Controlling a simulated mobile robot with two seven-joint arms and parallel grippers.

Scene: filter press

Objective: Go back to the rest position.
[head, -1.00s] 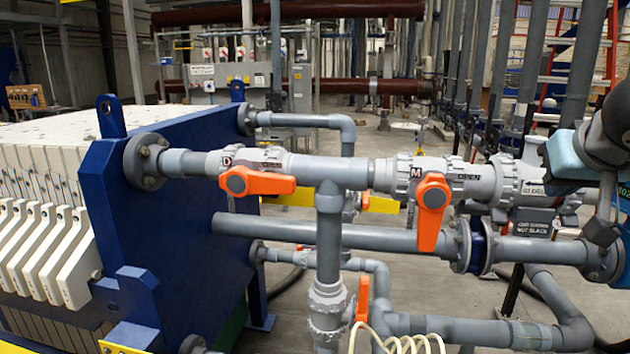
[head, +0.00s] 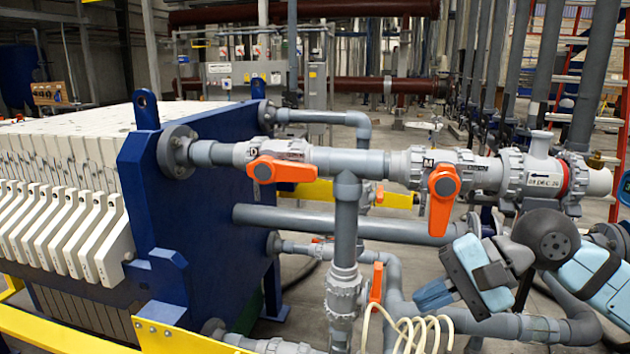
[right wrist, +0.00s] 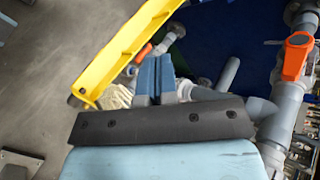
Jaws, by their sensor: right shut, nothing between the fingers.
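My right gripper (head: 432,295) hangs in front of the grey pipework at the lower right of the head view, with its blue fingers pointing left. In the right wrist view its two blue fingers (right wrist: 155,78) are closed together with nothing between them. It is apart from the orange valve handle marked M (head: 443,190), which hangs down above it. The orange handle marked D (head: 283,171) lies level along its pipe. My left gripper is in neither view.
The blue press frame (head: 205,215) with white plates (head: 85,240) stands at the left. A yellow rail (head: 180,338) and a coiled cream hose (head: 420,328) are low in front. The yellow rail (right wrist: 125,50) shows near my fingers in the right wrist view. Grey pipes surround the gripper.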

